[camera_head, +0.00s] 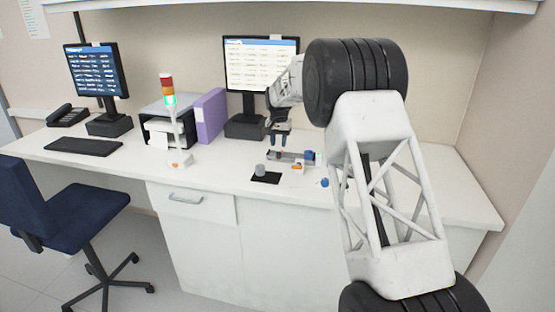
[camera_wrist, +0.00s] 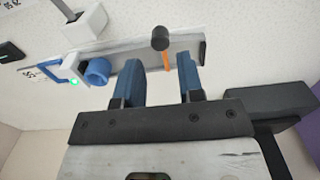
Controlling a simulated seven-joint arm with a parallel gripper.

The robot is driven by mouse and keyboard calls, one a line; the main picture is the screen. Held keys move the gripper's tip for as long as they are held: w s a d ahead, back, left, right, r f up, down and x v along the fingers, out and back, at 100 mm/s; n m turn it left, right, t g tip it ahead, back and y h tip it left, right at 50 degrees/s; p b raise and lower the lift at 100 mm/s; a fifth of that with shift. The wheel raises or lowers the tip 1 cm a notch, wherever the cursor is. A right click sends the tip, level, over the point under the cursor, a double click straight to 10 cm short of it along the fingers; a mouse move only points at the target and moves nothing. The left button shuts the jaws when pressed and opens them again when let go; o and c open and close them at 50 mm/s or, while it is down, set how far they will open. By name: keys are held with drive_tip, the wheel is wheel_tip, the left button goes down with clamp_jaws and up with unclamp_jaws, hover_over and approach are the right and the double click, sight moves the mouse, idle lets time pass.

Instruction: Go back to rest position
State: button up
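My gripper (camera_head: 281,143) hangs over the desk near the base of the right monitor, just above the far left end of a grey tube rack (camera_head: 284,156). In the wrist view my gripper (camera_wrist: 157,66) has two blue fingers standing apart, with a clear gap and nothing held. Beyond the fingertips is the rack (camera_wrist: 128,57), with a black-capped item (camera_wrist: 160,39) that has an orange part below it. A blue ring-like part (camera_wrist: 97,71) sits at the rack's left. My arm reaches over the desk from the right.
A grey cylinder (camera_head: 260,169) stands on a black pad (camera_head: 267,178) at the desk front. A signal tower (camera_head: 169,110) with a green light, a purple binder (camera_head: 210,116), a printer (camera_head: 162,130) and the right monitor (camera_head: 261,65) stand nearby. The right desk end is clear.

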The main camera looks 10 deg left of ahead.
drive_tip(key=shift+r, duration=0.15)
drive_tip(key=shift+s+d+r, duration=0.15)
drive_tip(key=shift+d+r, duration=0.2)
drive_tip(key=s+d+r+t, duration=0.1)
drive_tip(key=s+d+r, duration=0.75)
drive_tip(key=d, duration=0.25)
drive_tip(key=s+d+r, duration=0.7)
drive_tip(key=s+d, duration=0.3)
drive_tip(key=s+d+r, duration=0.2)
drive_tip(key=s+d, duration=0.4)
drive_tip(key=s, duration=0.3)
drive_tip(key=s+d+r, duration=0.2)
drive_tip(key=s+d, duration=0.4)
drive_tip(key=s, duration=0.4)
drive_tip(key=s+d+f, duration=0.3)
drive_tip(key=s, duration=0.7)
drive_tip(key=s+d+f+t, duration=0.1)
drive_tip(key=s+d+f, duration=0.1)
drive_tip(key=s, duration=0.8)
drive_tip(key=s+d+f, duration=0.3)
drive_tip(key=s+d, duration=0.1)
drive_tip(key=s, duration=0.6)
drive_tip(key=shift+d+f+t, duration=0.25)
drive_tip(key=shift+f+t, duration=0.05)
drive_tip(key=shift+f, duration=0.05)
